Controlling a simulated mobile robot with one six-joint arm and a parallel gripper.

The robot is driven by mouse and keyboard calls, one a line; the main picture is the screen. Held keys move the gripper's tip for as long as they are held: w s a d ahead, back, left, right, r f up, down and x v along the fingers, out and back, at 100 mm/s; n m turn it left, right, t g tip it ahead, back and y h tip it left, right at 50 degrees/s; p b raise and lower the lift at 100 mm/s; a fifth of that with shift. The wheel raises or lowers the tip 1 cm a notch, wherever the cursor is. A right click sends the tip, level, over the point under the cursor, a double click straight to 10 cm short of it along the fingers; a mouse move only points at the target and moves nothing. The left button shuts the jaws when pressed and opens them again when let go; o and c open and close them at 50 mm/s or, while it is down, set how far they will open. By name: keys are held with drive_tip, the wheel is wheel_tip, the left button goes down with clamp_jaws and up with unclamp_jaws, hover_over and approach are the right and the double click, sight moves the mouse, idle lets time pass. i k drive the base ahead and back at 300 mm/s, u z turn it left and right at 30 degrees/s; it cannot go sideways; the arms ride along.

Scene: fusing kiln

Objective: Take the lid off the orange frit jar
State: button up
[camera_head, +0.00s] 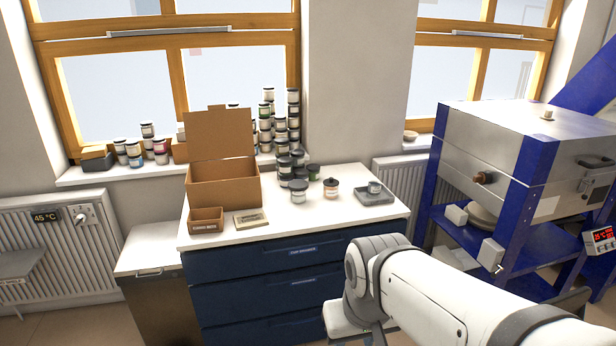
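The orange frit jar (331,190) stands upright on the white top of the blue drawer cabinet, right of the middle. It is a small jar with an orange-brown band, and a dark lid (331,182) sits on top of it. My white arm enters from the lower right and bends down in front of the cabinet's drawers, apart from the jar. I cannot make out my gripper's fingers in this view.
A grey-lidded jar (298,192) stands left of the orange one. A grey tray (376,198) holding a small jar is to the right. Stacked dark-lidded jars (284,170) stand behind. A cardboard box (223,185) and small labelled box (206,220) are left. The kiln (520,140) stands right.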

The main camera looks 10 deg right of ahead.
sight(330, 182)
drive_tip(key=z, duration=0.45)
drive_tip(key=i, duration=2.1)
drive_tip(key=u, duration=0.45)
drive_tip(key=k, duration=0.85)
drive_tip(key=u, duration=0.2)
drive_tip(key=i, duration=0.85)
drive_tip(key=z, duration=0.05)
